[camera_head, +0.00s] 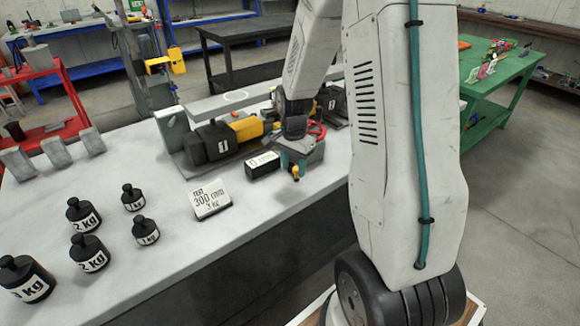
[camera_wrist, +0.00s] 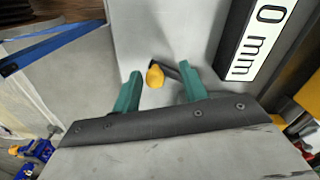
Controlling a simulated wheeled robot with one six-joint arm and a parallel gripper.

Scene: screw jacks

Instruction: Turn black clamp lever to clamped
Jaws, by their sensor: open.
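My gripper (camera_wrist: 160,72) is open, with one teal finger on each side of the knob and lever. I cannot tell whether either finger touches the lever. In the head view, my gripper (camera_head: 297,160) points down at the bench's front edge, beside the jack marked 1 (camera_head: 213,143). The yellow knob (camera_head: 296,171) shows just below it; the rest of the lever is hidden there.
A black display reading 0 mm (camera_head: 262,164) lies left of my gripper. A red handwheel (camera_head: 318,131) is close behind it, and a second jack (camera_head: 333,103) stands further back. A test card (camera_head: 210,199) and several black weights (camera_head: 88,252) stand on the left.

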